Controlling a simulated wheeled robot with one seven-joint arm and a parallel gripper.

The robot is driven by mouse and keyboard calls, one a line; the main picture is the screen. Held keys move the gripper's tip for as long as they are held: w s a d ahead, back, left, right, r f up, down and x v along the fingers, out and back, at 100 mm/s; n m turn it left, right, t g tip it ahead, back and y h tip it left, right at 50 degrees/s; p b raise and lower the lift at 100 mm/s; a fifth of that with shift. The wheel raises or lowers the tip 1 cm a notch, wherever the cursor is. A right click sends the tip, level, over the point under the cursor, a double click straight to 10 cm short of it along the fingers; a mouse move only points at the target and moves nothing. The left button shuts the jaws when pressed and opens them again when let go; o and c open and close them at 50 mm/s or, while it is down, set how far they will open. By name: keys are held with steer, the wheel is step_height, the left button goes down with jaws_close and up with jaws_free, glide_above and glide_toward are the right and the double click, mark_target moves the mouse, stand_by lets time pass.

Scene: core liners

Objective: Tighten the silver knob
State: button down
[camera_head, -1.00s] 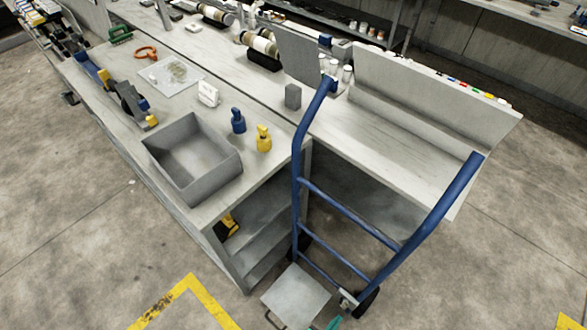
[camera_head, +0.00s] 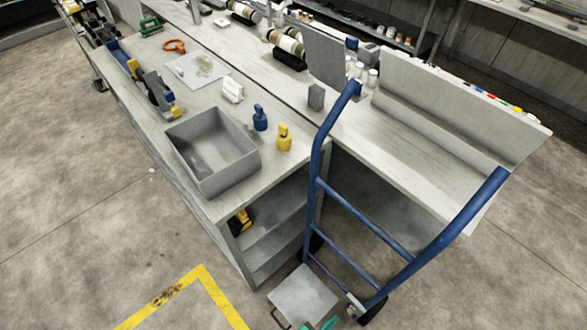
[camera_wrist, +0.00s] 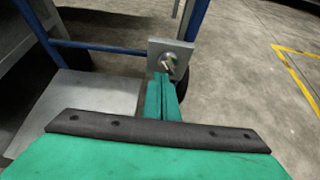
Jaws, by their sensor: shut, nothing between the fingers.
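The silver knob (camera_wrist: 168,62) sits on a grey square plate (camera_wrist: 182,50) fixed to the blue hand truck (camera_head: 318,150). It looks like a small round base with a short bar across it. In the head view the plate (camera_head: 356,306) is small, low on the truck near its right wheel, and the knob is too small to make out. My gripper (camera_wrist: 163,78) has teal fingers pressed together and empty. Their tips are just below the knob in the wrist view and partly overlap it; I cannot tell whether they touch. My gripper also shows at the head view's bottom edge (camera_head: 328,323).
The truck's flat grey footplate (camera_head: 302,290) lies left of my gripper. Behind the truck stands a workbench (camera_head: 300,165) with a grey bin (camera_head: 235,175), a blue bottle (camera_head: 260,120) and a yellow bottle (camera_head: 284,140). Open concrete floor (camera_wrist: 250,70) lies to the right.

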steer(key=w+d, duration=0.4)
steer(key=d, duration=0.1)
stand_by(0.4)
steer(key=shift+d+f, duration=0.1)
steer(key=shift+f, duration=0.1)
stand_by(0.6)
steer(key=shift+s+d+r, duration=0.2)
steer(key=shift+s+d, duration=0.35)
steer(key=shift+s, duration=0.05)
steer(key=shift+s+d+f, duration=0.15)
steer(key=shift+s+d, duration=0.3)
steer(key=shift+s, duration=0.1)
stand_by(0.6)
stand_by(0.3)
steer(key=s+a, duration=0.4)
steer(key=shift+a+r, duration=0.2)
steer(key=shift+r, duration=0.15)
stand_by(0.3)
